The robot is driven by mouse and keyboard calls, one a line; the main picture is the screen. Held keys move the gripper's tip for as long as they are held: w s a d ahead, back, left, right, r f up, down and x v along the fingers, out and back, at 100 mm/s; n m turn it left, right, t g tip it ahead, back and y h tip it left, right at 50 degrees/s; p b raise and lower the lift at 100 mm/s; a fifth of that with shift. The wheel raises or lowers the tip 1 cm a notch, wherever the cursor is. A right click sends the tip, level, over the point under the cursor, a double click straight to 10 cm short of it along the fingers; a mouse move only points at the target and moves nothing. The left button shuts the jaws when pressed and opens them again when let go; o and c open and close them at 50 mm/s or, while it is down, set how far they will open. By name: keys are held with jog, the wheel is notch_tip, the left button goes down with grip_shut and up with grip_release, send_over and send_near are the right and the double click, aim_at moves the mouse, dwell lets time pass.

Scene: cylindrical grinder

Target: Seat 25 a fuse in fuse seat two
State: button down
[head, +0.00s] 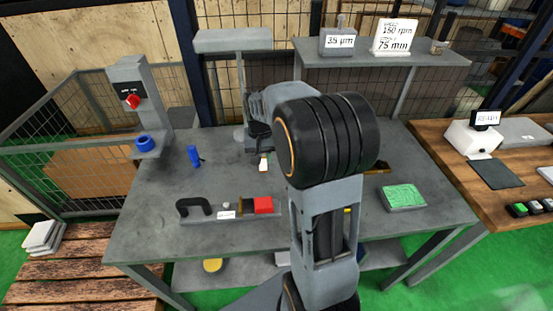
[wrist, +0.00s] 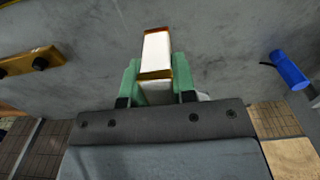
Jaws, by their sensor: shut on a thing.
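My gripper (wrist: 157,80) is shut on a white fuse with copper-coloured end bands (wrist: 156,52). The fuse lies between the two green fingers and sticks out past their tips over the grey bench. In the head view the white fuse (head: 264,163) shows just below the dark end of my gripper (head: 262,145), near the middle of the bench. My arm hides part of the bench to the right. I cannot make out a fuse seat with a readable number in either view.
On the grey bench (head: 150,215) are a blue cylinder (head: 194,156), a fixture with a black handle (head: 195,207) and red block (head: 263,205), and a green-topped box (head: 403,196). A dark brass-edged block (wrist: 30,61) lies left in the wrist view. A red switch (head: 132,101) stands left.

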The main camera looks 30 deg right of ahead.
jog(key=w+d+f, duration=0.1)
jog(key=d+f, duration=0.1)
jog(key=w+d+f+p, duration=0.1)
jog(key=w+d+f, duration=0.3)
jog(key=d, duration=0.1)
jog(key=shift+w+f+p, duration=0.1)
jog(key=shift+f+p, duration=0.25)
jog(key=shift+f, duration=0.05)
jog(key=shift+w+d+f, duration=0.25)
jog(key=shift+d+f, duration=0.2)
jog(key=shift+f, duration=1.75)
jog(key=shift+f, duration=0.1)
jog(key=c, duration=1.4)
grip_release()
jog(key=shift+f, duration=0.1)
jog(key=o, duration=0.5)
